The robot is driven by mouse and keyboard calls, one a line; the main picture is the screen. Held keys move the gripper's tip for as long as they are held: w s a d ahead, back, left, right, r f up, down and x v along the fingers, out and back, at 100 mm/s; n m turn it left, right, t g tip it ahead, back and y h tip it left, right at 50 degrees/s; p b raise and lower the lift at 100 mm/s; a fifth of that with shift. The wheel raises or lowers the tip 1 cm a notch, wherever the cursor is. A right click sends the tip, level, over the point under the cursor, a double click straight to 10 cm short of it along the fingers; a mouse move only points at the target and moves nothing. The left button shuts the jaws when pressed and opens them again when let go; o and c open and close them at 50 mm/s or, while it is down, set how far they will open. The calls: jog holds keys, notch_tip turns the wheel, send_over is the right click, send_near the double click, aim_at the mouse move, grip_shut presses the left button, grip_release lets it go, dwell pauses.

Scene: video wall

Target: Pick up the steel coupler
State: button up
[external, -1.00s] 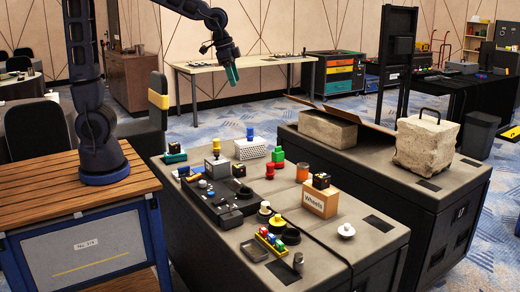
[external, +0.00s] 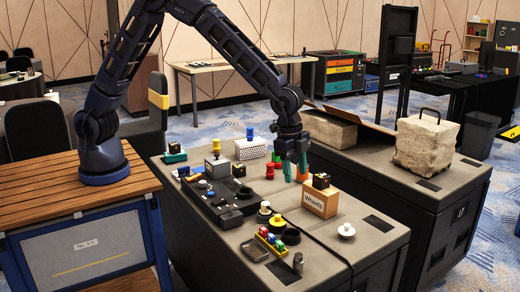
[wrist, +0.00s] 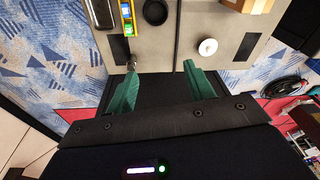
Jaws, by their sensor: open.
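The steel coupler seems to be the small grey metal cylinder (external: 298,262) standing near the front edge of the case top, in front of the colored-block rack. In the wrist view a small metallic piece (wrist: 132,62), likely the same coupler, shows beside the left fingertip. My gripper (external: 294,171) is above the case top, behind the Wheels box and well away from the coupler, pointing down. Its green fingers (wrist: 161,75) are spread apart in the wrist view with nothing between them.
A yellow rack (external: 266,236) of colored blocks and a dark tray (external: 254,251) lie near the coupler. A white knob (external: 346,231) is to the right. Bare case top surrounds the coupler's right side.

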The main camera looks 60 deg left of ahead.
aim_at(299, 255)
jog(key=s+d+f+m, duration=0.1)
jog(key=s+d+f, duration=0.1)
jog(key=d+f, duration=0.1)
jog(key=s+d+f, duration=0.3)
jog(key=d+f, duration=0.1)
jog(key=f, duration=0.1)
jog(key=s+d+f+m, duration=0.1)
jog(key=s+d+f, duration=0.1)
jog(key=d+f, duration=0.2)
jog(key=shift+s+d+m+g, duration=0.1)
jog(key=shift+s+m+g, duration=0.2)
jog(key=shift+g, duration=0.1)
jog(key=f, duration=0.5)
jog(key=shift+d+f, duration=0.15)
jog(key=shift+d, duration=0.2)
jog(key=shift+w+d+f, duration=0.1)
jog(key=shift+d+f, duration=0.05)
jog(key=shift+f, duration=1.25)
jog(key=shift+w+d+f, duration=0.1)
jog(key=shift+d+f, duration=0.05)
jog(key=shift+f, duration=1.25)
jog(key=shift+c, duration=0.4)
jog(key=c, duration=1)
